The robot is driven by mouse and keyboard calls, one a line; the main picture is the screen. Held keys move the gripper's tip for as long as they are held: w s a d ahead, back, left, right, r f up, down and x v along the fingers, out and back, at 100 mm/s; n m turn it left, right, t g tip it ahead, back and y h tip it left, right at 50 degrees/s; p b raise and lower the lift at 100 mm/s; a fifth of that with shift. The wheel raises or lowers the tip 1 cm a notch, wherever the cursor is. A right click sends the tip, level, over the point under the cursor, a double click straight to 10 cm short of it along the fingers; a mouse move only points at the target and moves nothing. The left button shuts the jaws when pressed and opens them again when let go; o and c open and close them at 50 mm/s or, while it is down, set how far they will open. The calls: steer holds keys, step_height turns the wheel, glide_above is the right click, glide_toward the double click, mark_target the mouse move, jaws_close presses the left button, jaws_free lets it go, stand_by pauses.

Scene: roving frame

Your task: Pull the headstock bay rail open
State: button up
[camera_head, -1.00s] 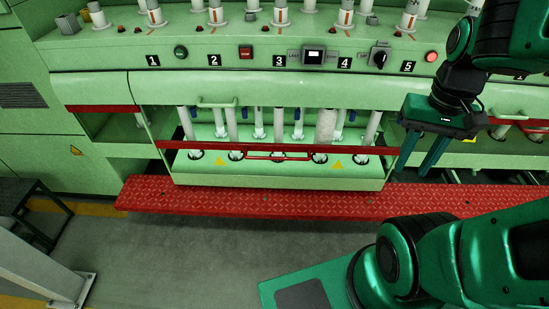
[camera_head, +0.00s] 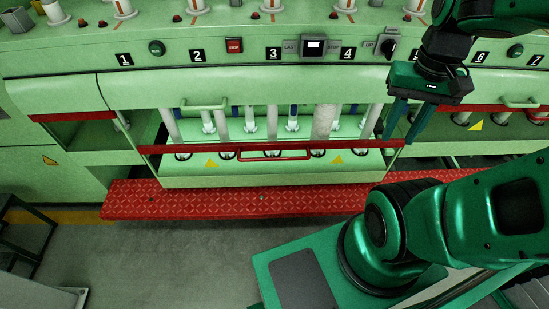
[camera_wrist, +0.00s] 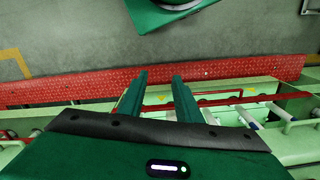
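The headstock bay rail (camera_head: 205,149) is a red bar across the front of the open-fronted green bay. A red loop handle (camera_head: 274,158) sits at its middle. In the wrist view the red rail (camera_wrist: 255,97) runs to the right of the fingers. My gripper (camera_head: 399,140) hangs at the right end of the bay, its two green fingers pointing down. The fingers (camera_wrist: 158,78) are apart with nothing between them. In the head view they overlap the rail's right end; I cannot tell whether they touch it. They are well right of the loop handle.
A green handle (camera_head: 204,105) is on the panel edge above the rail. White and grey rollers (camera_head: 324,121) stand inside the bay. A red tread step (camera_head: 230,203) runs along the machine's foot. A numbered control panel with a red stop button (camera_head: 234,45) is above. Grey floor (camera_head: 150,255) lies in front.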

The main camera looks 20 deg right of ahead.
steer(key=n+h, duration=0.7)
steer(key=h, duration=0.3)
glide_above(276, 159)
steer(key=a, duration=0.2)
step_height(276, 159, down, 24)
steer(key=s+a+f+n+t+h, duration=0.2)
steer(key=a+f+t+h, duration=0.2)
steer(key=f, duration=0.4)
steer(key=s+a+f+n+t+h, duration=0.1)
steer(key=s+a+f+t+h, duration=0.15)
steer(key=f+t+h, duration=0.4)
steer(key=w+d+y, duration=0.1)
steer(key=d, duration=0.2)
steer(key=w+d+g+y, duration=0.1)
steer(key=w+d, duration=0.1)
steer(key=w+d+y, duration=0.1)
steer(key=w+d, duration=0.1)
steer(key=d, duration=0.1)
steer(key=shift+w+d+f+g, duration=0.1)
steer(key=shift+d+f+g, duration=0.15)
steer(key=shift+d, duration=0.05)
